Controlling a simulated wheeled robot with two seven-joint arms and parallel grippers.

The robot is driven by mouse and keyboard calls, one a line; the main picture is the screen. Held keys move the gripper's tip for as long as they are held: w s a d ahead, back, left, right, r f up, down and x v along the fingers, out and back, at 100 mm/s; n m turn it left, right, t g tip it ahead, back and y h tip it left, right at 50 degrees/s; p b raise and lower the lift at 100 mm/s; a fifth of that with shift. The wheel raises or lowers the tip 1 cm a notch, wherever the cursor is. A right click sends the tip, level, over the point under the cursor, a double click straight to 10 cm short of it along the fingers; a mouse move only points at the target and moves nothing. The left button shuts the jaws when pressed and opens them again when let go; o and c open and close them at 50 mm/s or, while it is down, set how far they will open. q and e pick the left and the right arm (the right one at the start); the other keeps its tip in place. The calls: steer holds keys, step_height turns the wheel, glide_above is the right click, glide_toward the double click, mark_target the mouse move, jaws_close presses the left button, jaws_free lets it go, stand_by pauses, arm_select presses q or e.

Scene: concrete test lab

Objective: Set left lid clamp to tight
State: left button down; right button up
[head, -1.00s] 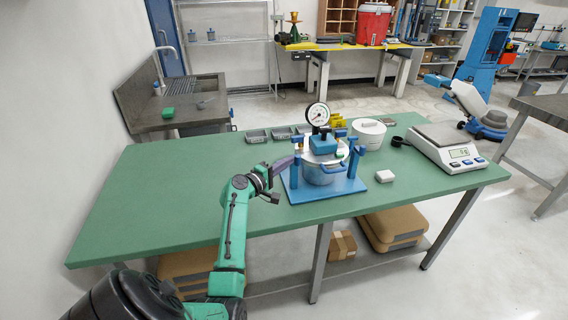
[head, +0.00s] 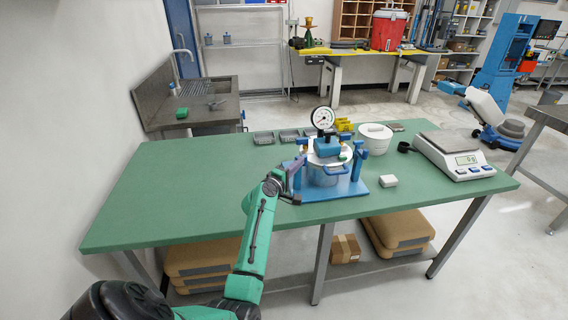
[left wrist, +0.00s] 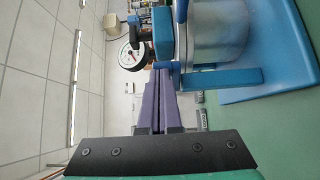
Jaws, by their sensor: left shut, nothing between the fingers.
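The pot (head: 326,182) stands on a blue base plate (head: 350,190) on the green table, with a blue block and a dial gauge (head: 322,117) on its lid. The left lid clamp (head: 298,181) is a blue upright beside the pot. In the left wrist view, turned sideways, it shows as a blue bar (left wrist: 215,79). My left gripper (head: 297,166) is shut, its purple fingers at the clamp's upper end. In the left wrist view the fingertips (left wrist: 160,72) are beside that end; contact is unclear. The right lid clamp (head: 357,160) stands across the pot. My right gripper is out of view.
Grey trays (head: 264,138), a white round tub (head: 375,137) and yellow items (head: 344,125) stand behind the pot. The table's left half is clear.

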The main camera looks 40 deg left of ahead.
arm_select(q)
steer(key=shift+w+d+f, duration=0.1)
steer(key=shift+w+d, duration=0.5)
steer(key=shift+w, duration=0.35)
steer(key=shift+w+d, duration=0.6)
steer(key=shift+w, duration=0.3)
stand_by(0.4)
